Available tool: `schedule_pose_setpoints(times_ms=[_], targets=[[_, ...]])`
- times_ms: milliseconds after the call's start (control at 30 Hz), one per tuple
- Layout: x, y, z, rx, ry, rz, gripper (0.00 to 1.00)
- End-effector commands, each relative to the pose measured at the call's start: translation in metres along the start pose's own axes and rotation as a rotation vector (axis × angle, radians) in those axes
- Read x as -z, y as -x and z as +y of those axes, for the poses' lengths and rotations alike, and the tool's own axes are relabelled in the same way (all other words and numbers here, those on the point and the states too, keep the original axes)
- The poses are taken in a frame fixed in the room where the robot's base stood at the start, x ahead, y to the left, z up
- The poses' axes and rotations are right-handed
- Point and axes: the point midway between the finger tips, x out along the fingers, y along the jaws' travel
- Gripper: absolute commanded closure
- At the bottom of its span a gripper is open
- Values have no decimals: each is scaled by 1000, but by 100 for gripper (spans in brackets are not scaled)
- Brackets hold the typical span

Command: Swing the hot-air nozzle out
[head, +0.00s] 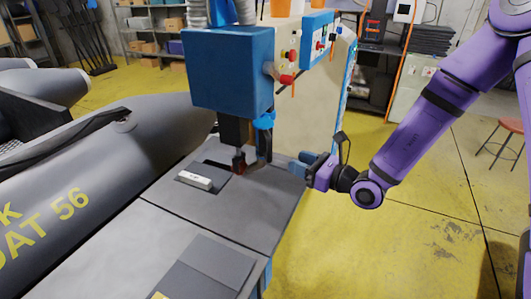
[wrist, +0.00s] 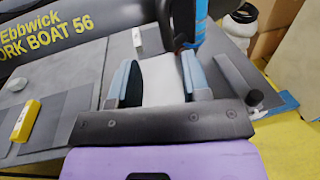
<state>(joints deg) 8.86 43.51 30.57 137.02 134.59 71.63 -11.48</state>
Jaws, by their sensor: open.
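The welding machine's blue head (head: 228,70) stands over the grey work table. The hot-air unit (head: 265,121), with a blue upper part and a dark lower part, hangs beside the dark column under the head. Its lower end is close to the table top; the exact nozzle tip is hard to make out. The blue part also shows at the top of the wrist view (wrist: 201,22). My gripper (head: 301,163) is to the right of the hot-air unit, at the table's right edge. Its blue fingers are apart and empty in the wrist view (wrist: 158,85), with a pale surface showing between them.
The grey table (head: 235,207) carries a white block (head: 195,180) and grey sheets (head: 205,268). A yellow block (wrist: 26,120) lies on the sheets. A grey inflatable boat (head: 90,170) lies along the left. Open yellow floor (head: 370,250) is at right, with a stool (head: 508,127).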

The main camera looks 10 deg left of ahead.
Motion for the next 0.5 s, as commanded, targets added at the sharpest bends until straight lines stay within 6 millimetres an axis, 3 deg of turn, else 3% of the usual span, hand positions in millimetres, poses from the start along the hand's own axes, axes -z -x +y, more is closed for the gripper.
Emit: schedule_pose_setpoints(times_ms=[133,267,400,500], targets=[[19,0,24,-110,27,95,57],[58,11,67,-322,106,295,57],[107,44,103,-567,260,550,57],[138,72,113,-717,403,725,57]])
